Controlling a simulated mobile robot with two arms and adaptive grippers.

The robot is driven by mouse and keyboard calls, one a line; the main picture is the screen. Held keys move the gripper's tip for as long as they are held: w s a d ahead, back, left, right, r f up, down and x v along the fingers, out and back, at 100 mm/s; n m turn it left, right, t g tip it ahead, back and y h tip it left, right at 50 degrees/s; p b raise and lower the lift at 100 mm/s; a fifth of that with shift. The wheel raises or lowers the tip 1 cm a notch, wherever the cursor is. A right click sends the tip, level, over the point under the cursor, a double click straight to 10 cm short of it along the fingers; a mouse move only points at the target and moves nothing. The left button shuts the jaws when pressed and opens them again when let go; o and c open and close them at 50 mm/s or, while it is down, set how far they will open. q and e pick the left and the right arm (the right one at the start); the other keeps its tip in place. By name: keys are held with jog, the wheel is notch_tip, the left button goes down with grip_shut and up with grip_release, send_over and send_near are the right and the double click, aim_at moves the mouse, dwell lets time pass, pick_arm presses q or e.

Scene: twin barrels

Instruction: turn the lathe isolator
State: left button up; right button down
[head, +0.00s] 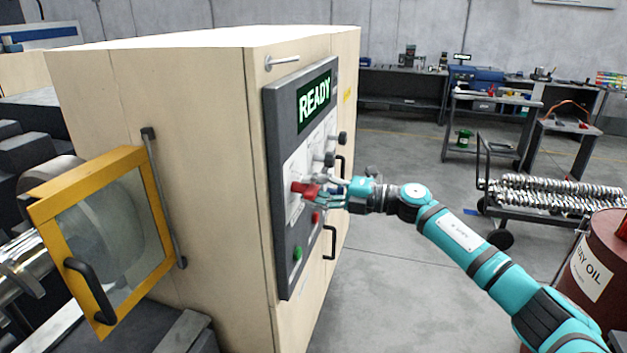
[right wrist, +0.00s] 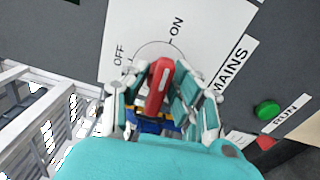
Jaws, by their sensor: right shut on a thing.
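The lathe isolator is a red handle (head: 303,189) on a white plate of the dark control panel (head: 283,225), on the side of the pale machine cabinet. In the right wrist view the red handle (right wrist: 160,86) stands out in front of a dial marked OFF at left and ON at upper right, beside the word MAINS. Its far end points up, leaning slightly toward ON; its exact angle is hard to tell. My right gripper (head: 322,196) is shut on the handle, with fingers (right wrist: 158,95) on both sides. The handle's base is partly hidden. My left gripper is not in view.
The panel shows a READY display (head: 314,101), black knobs (head: 330,159) and a green RUN button (right wrist: 267,110). A yellow-framed guard (head: 100,235) stands at left. A red oil barrel (head: 603,265) and loaded trolley (head: 555,195) are at right. Open floor lies beyond my arm.

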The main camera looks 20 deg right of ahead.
jog(key=shift+m+p, duration=0.3)
jog(key=shift+m, duration=0.1)
dwell(0.3)
jog(key=c, duration=1.3)
grip_release()
jog(key=shift+d, duration=0.15)
jog(key=v, duration=1.2)
